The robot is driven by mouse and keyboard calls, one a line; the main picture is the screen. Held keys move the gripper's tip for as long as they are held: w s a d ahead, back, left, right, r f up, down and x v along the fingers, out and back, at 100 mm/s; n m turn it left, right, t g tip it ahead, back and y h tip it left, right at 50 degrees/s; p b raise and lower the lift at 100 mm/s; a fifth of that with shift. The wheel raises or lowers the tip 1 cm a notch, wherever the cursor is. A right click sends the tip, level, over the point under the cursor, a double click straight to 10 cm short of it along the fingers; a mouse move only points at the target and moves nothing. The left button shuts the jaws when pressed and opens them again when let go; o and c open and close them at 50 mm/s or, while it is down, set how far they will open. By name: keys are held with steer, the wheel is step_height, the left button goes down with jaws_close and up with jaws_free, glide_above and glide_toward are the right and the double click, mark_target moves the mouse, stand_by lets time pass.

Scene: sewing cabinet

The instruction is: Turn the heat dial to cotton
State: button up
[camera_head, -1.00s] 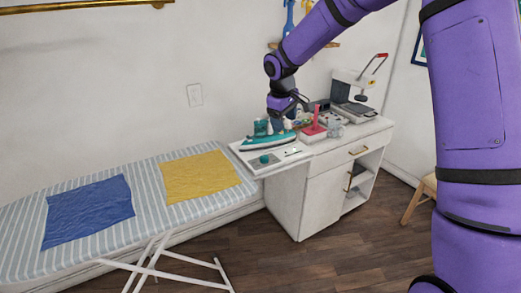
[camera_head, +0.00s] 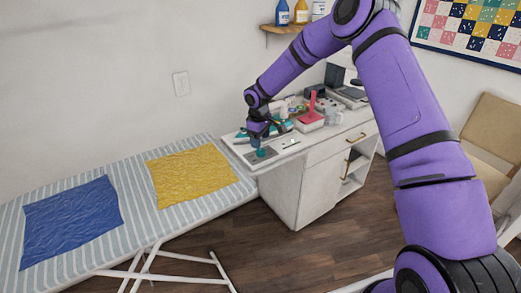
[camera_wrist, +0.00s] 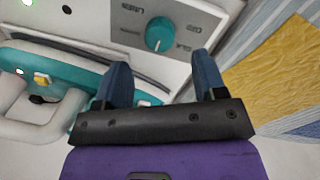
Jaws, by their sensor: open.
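The heat dial (camera_wrist: 159,34) is a round teal knob with a white pointer mark, set on a grey panel with lettering around it. The word nearest its right side is only partly legible. In the head view the dial (camera_head: 261,153) sits at the front of the white iron stand. My gripper (camera_wrist: 160,75) is open, its two blue fingers pointing toward the dial, which lies beyond and between the tips, apart from them. In the head view my gripper (camera_head: 260,140) hangs just above the dial. The teal and white iron (camera_wrist: 75,65) lies left of the fingers, partly hidden.
The ironing board (camera_head: 135,210) carries a yellow cloth (camera_head: 191,175) and a blue cloth (camera_head: 70,218). The white cabinet (camera_head: 303,193) holds a red-topped item (camera_head: 310,112) and other sewing things, right of my gripper.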

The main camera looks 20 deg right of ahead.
mark_target(261, 150)
steer(key=f, duration=0.5)
steer(key=shift+w+d+f, duration=0.15)
steer(key=shift+d+f, duration=0.05)
steer(key=shift+f, duration=0.15)
steer(key=c, duration=0.9)
